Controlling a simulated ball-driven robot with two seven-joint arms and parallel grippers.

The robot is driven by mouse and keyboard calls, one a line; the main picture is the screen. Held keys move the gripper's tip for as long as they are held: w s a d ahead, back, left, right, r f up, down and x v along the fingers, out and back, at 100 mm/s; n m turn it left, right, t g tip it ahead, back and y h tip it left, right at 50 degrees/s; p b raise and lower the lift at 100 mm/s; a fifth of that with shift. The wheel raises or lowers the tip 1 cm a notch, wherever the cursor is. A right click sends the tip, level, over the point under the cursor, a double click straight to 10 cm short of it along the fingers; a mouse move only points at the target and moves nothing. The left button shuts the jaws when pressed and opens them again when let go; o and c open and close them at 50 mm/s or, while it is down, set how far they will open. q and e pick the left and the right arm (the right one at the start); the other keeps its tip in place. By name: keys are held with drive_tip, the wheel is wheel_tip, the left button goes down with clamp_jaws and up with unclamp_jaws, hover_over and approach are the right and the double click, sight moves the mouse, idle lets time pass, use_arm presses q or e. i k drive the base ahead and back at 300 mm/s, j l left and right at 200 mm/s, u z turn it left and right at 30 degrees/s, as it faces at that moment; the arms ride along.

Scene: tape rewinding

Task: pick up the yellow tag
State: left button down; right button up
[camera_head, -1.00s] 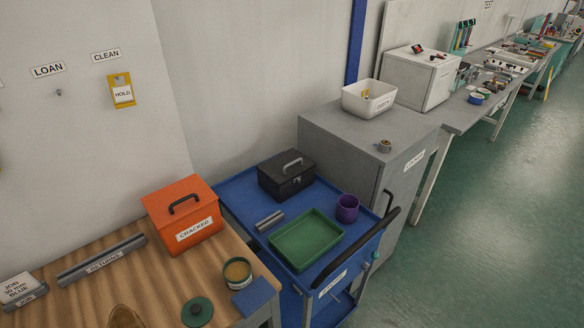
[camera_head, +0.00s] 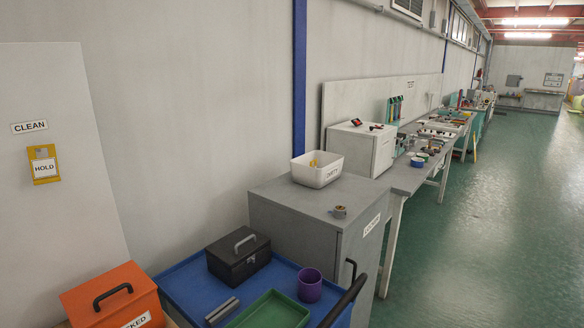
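A yellow tag (camera_head: 44,164) with a white label reading HOLD hangs on the pale wall board at the left, just below a CLEAN sign (camera_head: 29,126). It hangs upright and nothing covers it. Neither of my grippers shows in the head view.
An orange box (camera_head: 92,290) sits at the lower left. A blue cart (camera_head: 187,284) carries a black case (camera_head: 238,262), a green tray (camera_head: 262,318) and a purple cup (camera_head: 309,290). A grey cabinet (camera_head: 290,222) bears a white bin (camera_head: 317,174). Open green floor (camera_head: 480,240) lies at the right.

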sight(44, 170)
drive_tip(key=u, duration=1.35)
